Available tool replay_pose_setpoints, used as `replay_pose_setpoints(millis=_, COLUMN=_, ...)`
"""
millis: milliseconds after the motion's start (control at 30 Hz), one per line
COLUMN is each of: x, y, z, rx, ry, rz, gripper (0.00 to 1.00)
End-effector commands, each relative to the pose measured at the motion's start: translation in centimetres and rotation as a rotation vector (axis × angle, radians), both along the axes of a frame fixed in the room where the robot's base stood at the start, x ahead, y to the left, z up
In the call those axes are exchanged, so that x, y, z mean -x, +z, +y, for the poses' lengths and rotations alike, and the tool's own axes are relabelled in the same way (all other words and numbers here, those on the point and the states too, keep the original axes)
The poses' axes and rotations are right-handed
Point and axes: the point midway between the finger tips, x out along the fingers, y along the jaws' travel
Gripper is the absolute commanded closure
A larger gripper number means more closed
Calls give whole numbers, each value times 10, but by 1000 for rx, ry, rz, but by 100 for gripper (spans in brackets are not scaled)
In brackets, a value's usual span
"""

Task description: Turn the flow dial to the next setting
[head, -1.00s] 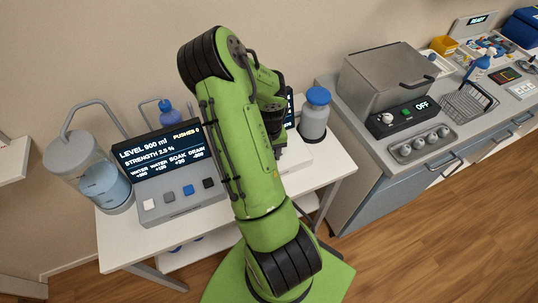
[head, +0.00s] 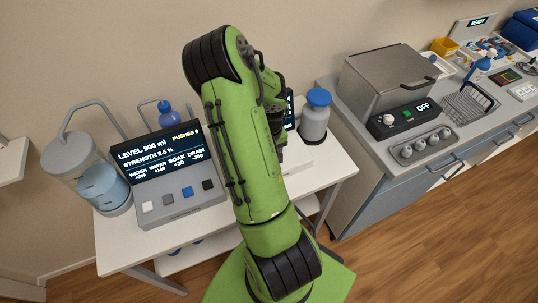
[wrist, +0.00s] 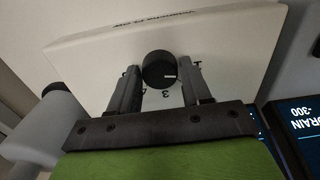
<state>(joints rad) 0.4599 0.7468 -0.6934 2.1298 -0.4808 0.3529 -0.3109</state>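The flow dial (wrist: 159,70) is a round black knob with a small white mark, on a white panel (wrist: 215,40) in the wrist view. A dark digit that looks like an upside-down 3 shows on the panel just below the knob. My gripper (wrist: 160,72) stands with its fingers apart, one on each side of the dial. The fingertips are very close to the knob's sides, and I cannot tell whether they touch it. In the head view my green arm hides the dial and the gripper.
A display console (head: 182,203) with several buttons reads level 900 ml. A clear tank (head: 85,165) stands left of it. A grey bottle with a blue lid (head: 314,125) stands right of my arm. A steel box (head: 385,80) sits on the counter, its control showing OFF.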

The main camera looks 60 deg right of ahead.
Motion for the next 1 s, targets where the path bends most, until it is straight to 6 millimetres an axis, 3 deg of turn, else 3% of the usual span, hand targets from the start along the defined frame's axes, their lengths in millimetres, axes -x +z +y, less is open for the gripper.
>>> replay_pose_setpoints(millis=133, x=0, y=0, z=0, rx=0, ry=-1, rz=0, gripper=31)
replay_pose_setpoints(millis=467, x=-1, y=9, z=0, rx=2, ry=-1, rz=-3, gripper=31)
replay_pose_setpoints(millis=800, x=-2, y=101, z=-1, rx=4, ry=1, rz=-7, gripper=31)
replay_pose_setpoints(millis=1000, x=-1, y=145, z=0, rx=2, ry=0, rz=-3, gripper=31)
